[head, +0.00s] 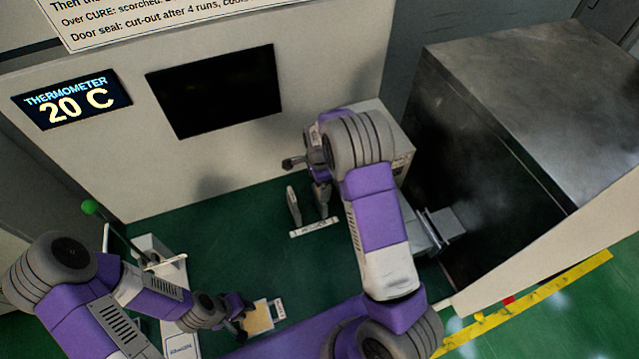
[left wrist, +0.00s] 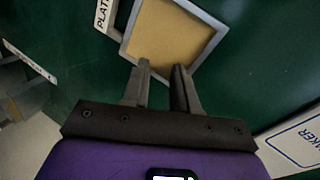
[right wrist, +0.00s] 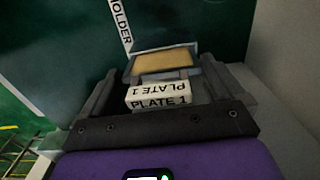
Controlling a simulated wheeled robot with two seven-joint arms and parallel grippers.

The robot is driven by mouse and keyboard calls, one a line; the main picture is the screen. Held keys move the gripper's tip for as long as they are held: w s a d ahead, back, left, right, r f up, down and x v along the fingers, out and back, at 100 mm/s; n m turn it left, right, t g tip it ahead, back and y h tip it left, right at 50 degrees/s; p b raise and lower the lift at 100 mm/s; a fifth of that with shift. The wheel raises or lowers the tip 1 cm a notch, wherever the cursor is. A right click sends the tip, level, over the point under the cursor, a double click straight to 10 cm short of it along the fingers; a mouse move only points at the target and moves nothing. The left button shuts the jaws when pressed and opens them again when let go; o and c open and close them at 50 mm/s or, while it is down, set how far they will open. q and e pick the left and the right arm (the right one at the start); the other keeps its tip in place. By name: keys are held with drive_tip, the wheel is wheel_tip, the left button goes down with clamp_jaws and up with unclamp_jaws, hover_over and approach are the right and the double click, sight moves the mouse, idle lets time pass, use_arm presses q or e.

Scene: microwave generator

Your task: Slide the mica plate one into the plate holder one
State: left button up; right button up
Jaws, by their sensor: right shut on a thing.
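Mica plate one (right wrist: 162,63) is a tan sheet with a grey frame edge and a white tab (right wrist: 158,95) lettered PLATE 1. In the right wrist view the tab lies between the fingers of my right gripper (right wrist: 160,78), which is shut on the plate. In the head view the right hand is over the green mat, close to a white strip (head: 315,228). A strip ending in HOLDER (right wrist: 121,22) shows in the right wrist view. How far the plate sits in the holder cannot be told. My left gripper (left wrist: 162,67) is open and empty beside another framed tan plate (left wrist: 172,32).
The second tan plate (head: 258,319) lies on the mat at the front left. A dark-fronted metal cabinet (head: 520,100) stands at the right. A panel with a black screen (head: 218,92) and a thermometer reading 20 C (head: 72,98) closes the back. The mat's middle is clear.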

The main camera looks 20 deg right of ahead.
use_arm(q)
drive_tip(key=shift+w+d+r+p, duration=0.1)
drive_tip(key=shift+r+p, duration=0.15)
drive_tip(key=shift+p, duration=0.65)
use_arm(e)
drive_tip(key=shift+d+r, duration=0.1)
drive_tip(key=shift+r, duration=0.8)
use_arm(q)
drive_tip(key=shift+r, duration=0.15)
use_arm(e)
drive_tip(key=shift+w+r, duration=0.15)
drive_tip(key=shift+r, duration=0.05)
use_arm(q)
drive_tip(key=shift+r+p, duration=0.35)
drive_tip(key=shift+p, duration=0.05)
use_arm(e)
drive_tip(key=shift+w, duration=0.1)
use_arm(q)
drive_tip(key=shift+f+b, duration=0.55)
use_arm(e)
drive_tip(key=shift+f, duration=0.75)
